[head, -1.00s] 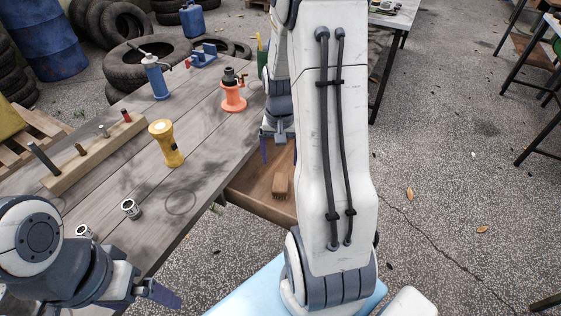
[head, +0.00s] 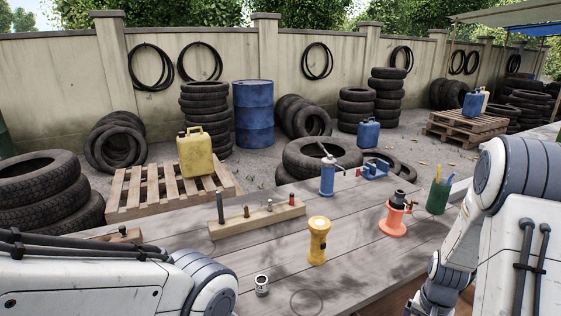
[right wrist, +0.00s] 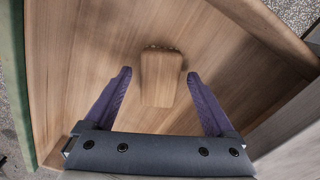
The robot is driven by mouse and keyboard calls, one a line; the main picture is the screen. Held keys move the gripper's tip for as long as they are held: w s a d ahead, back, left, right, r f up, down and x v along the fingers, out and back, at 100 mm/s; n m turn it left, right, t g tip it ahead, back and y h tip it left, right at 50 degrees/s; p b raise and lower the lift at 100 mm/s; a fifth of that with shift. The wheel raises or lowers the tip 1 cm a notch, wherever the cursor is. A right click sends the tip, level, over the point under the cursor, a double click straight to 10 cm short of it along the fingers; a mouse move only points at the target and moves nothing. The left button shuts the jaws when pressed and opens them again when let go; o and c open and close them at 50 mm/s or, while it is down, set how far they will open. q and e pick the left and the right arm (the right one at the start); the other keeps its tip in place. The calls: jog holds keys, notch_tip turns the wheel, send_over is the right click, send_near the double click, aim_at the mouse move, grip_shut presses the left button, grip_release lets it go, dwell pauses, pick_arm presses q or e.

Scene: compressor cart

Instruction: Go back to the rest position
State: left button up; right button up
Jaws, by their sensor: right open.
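In the right wrist view, my right gripper (right wrist: 158,73) is open, its two purple fingers spread above a wooden drawer (right wrist: 75,60). A small wooden block (right wrist: 161,80), perhaps a brush, lies on the drawer bottom between and just beyond the fingers. The fingers look clear of it on both sides, and nothing is held. In the head view my right arm comes down at the right edge, and its gripper is hidden low down. My left arm shows at the lower left, but its gripper is outside the picture.
The workbench (head: 350,275) carries a yellow flashlight (head: 318,240), a wooden rack (head: 257,220), a metal socket (head: 262,285), a blue pump bottle (head: 327,178), an orange jack (head: 394,216) and a green pen cup (head: 438,195). Tires, a pallet (head: 150,195) and a blue drum (head: 253,113) stand behind.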

notch_tip(320, 180, down, 2)
jog(key=shift+f, duration=0.1)
notch_tip(320, 180, up, 3)
jog(key=shift+r+p, duration=0.15)
jog(key=shift+p, duration=0.15)
jog(key=shift+r, duration=0.65)
jog(key=shift+f, duration=0.1)
